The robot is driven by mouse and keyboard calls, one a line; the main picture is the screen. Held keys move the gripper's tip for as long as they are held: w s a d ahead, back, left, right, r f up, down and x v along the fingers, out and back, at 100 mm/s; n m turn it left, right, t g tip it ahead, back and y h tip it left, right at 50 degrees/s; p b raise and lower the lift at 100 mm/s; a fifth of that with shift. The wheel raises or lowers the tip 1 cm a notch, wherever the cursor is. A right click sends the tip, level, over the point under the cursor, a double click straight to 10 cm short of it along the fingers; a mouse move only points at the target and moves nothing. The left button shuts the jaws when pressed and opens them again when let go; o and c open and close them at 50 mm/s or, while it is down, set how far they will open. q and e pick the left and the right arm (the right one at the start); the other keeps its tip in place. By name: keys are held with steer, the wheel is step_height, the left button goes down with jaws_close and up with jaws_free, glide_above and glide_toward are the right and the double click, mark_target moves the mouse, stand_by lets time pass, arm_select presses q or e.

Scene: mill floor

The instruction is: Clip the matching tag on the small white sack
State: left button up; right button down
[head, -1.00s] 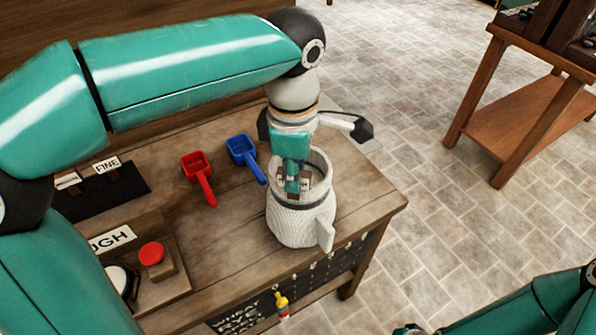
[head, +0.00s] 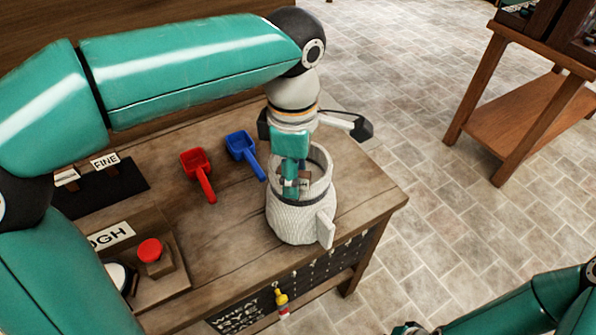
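The small white sack (head: 300,221) stands upright and open-topped near the right end of the wooden table, with a pale flap on its front right side. My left gripper (head: 292,187) points down into the sack's mouth. Its fingertips are partly hidden by the rim, and I cannot tell if they are shut on anything. A tag reading FINE (head: 105,161) stands in a dark holder (head: 105,187) at the left of the table, beside another pale tag (head: 67,177) whose face is not readable. My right gripper is not clearly visible; only part of my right arm shows at the lower right.
A red scoop (head: 198,172) and a blue scoop (head: 245,153) lie left of the sack. A wooden box with a red button (head: 150,250) and a sign ending in OGH (head: 111,236) stand front left. A chalkboard (head: 245,312) hangs on the table front. A wooden stand (head: 525,115) is at right.

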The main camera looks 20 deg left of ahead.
arm_select(q)
steer(key=shift+r, duration=0.1)
steer(key=shift+r, duration=0.25)
step_height(320, 180, up, 11)
stand_by(0.4)
steer(key=shift+r, duration=0.15)
stand_by(0.4)
